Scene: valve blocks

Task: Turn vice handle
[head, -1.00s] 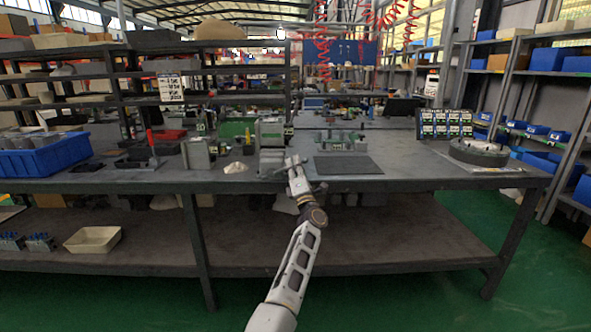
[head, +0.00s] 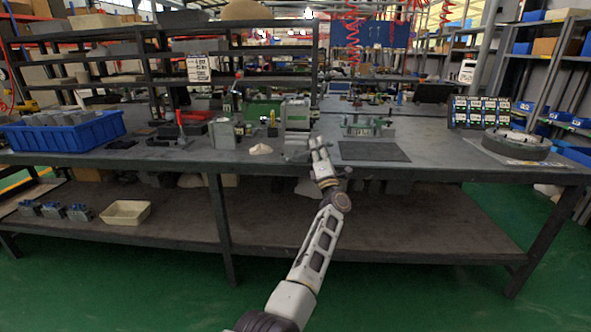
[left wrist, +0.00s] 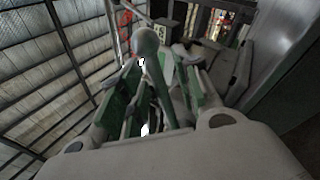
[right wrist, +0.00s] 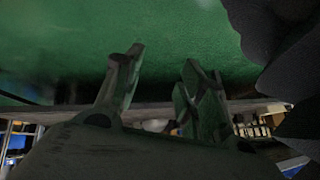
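The grey-green vice (head: 297,116) stands near the front edge of the workbench in the head view. My left gripper (head: 318,142) is at its front right, at the bench edge. In the left wrist view, a ball-ended rod (left wrist: 148,55), apparently the vice handle, stands between the left gripper's fingers (left wrist: 160,62). The fingers look apart, with a gap beside the rod; contact is unclear. My right gripper (right wrist: 163,62) is open and empty in the right wrist view, with green floor and a bench edge beyond it. It does not show in the head view.
The workbench (head: 455,155) carries a dark mat (head: 373,151) and a green-grey fixture (head: 368,127) right of the vice. A grey block (head: 223,134), a pale lump (head: 260,149) and a blue bin (head: 75,134) are left. A round part (head: 517,144) sits far right.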

